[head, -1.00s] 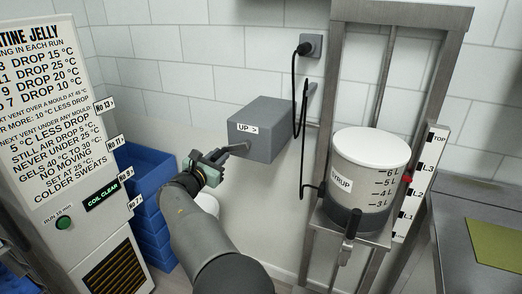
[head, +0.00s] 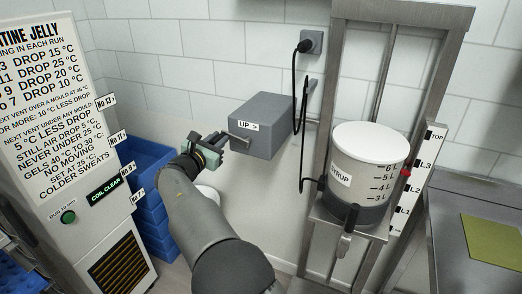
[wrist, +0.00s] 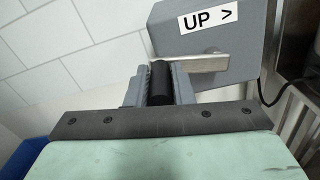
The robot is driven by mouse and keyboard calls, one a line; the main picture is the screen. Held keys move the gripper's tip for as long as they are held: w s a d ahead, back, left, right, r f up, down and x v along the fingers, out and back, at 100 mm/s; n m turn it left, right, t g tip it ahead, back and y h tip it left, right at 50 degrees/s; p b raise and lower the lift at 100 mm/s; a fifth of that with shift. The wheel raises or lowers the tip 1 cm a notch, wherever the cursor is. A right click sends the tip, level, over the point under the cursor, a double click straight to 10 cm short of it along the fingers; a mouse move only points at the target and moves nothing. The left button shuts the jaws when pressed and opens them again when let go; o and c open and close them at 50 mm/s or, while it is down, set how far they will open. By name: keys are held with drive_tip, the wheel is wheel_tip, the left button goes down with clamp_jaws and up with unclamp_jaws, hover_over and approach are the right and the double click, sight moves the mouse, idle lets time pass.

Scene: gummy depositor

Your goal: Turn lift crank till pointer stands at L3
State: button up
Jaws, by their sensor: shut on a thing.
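The lift crank (head: 239,139) sticks out of the left side of the grey box (head: 262,128) marked "UP >". My gripper (head: 220,140) is shut on the crank's black handle (wrist: 160,83), which stands between the two fingers in the wrist view. The crank's metal arm (wrist: 200,63) runs right from the handle to the box. The red pointer (head: 406,173) is at the edge of the white level scale (head: 417,180), a little below the L3 label and well above L2. It stands beside the syrup pail (head: 365,170) on the lift.
A black cable (head: 296,90) hangs between the wall socket and the lift frame (head: 329,120). Blue crates (head: 155,215) are stacked left of my arm, beside the "COIL CLEAR" cabinet (head: 95,225). A metal table with a green mat (head: 495,240) is at right.

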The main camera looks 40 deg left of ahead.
drive_tip(key=shift+w+d+r, duration=0.1)
drive_tip(key=shift+d+r, duration=0.1)
drive_tip(key=shift+r, duration=0.3)
drive_tip(key=shift+d+r, duration=0.2)
drive_tip(key=shift+r, duration=0.3)
drive_tip(key=shift+f, duration=0.1)
drive_tip(key=shift+c, duration=0.2)
drive_tip(key=shift+o, duration=0.6)
drive_tip(key=shift+w+d+r+b, duration=0.1)
drive_tip(key=shift+d+r+b, duration=0.1)
drive_tip(key=shift+d+r, duration=0.3)
drive_tip(key=shift+w+d+r+b, duration=0.1)
drive_tip(key=shift+d+r+b, duration=0.15)
drive_tip(key=shift+d, duration=0.4)
drive_tip(key=shift+f, duration=0.1)
drive_tip(key=shift+c, duration=0.4)
drive_tip(key=shift+d, duration=0.1)
drive_tip(key=shift+w+d+b, duration=0.2)
drive_tip(key=shift+d+b, duration=0.1)
drive_tip(key=shift+b, duration=0.05)
drive_tip(key=shift+c, duration=0.2)
drive_tip(key=shift+w+d+r+b, duration=0.2)
drive_tip(key=shift+d+b, duration=0.1)
drive_tip(key=shift+d, duration=0.25)
drive_tip(key=shift+w+d+r+b, duration=0.15)
drive_tip(key=shift+d+b, duration=0.15)
drive_tip(key=shift+d, duration=0.2)
drive_tip(key=shift+o, duration=0.2)
drive_tip(key=shift+d+r, duration=0.15)
drive_tip(key=shift+r, duration=0.1)
